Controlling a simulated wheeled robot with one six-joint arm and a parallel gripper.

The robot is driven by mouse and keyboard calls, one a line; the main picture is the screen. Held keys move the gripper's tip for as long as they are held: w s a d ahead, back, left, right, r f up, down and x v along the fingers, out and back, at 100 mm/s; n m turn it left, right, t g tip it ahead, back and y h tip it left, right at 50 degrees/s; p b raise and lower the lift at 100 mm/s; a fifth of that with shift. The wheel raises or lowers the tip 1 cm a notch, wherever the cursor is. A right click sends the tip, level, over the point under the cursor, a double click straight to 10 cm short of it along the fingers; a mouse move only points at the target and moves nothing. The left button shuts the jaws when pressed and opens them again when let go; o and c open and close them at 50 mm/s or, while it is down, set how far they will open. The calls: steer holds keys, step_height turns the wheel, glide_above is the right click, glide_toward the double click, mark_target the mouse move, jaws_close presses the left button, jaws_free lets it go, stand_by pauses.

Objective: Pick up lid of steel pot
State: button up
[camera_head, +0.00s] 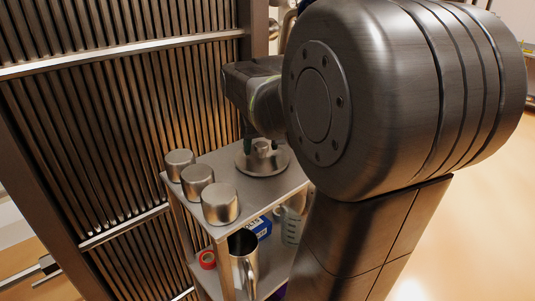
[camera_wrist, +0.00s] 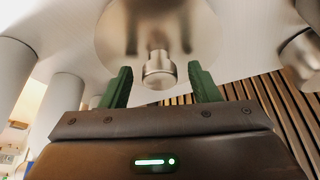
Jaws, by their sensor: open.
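A round steel lid (camera_head: 252,166) with a small knob (camera_head: 262,145) lies at the back of the cart's top shelf. In the wrist view the lid (camera_wrist: 125,35) fills the top middle, and its cylindrical knob (camera_wrist: 158,72) points towards me. My gripper (camera_wrist: 160,66) is open, with one green finger on each side of the knob and a visible gap to both. In the head view my gripper (camera_head: 263,140) is just above the lid, partly hidden by my arm. I cannot tell what is under the lid.
Three steel cylinders (camera_head: 220,204) stand in a row along the left side of the top shelf (camera_head: 245,192). The lower shelf holds a steel jug (camera_head: 242,262), red tape (camera_head: 207,260), a blue box (camera_head: 262,228) and a clear beaker (camera_head: 290,228). A ribbed wall (camera_head: 110,120) rises behind the cart.

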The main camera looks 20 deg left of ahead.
steer(key=shift+w+a+f, duration=0.1)
steer(key=shift+w+f, duration=0.05)
steer(key=shift+f, duration=0.2)
jaws_close()
steer(key=shift+r, duration=0.1)
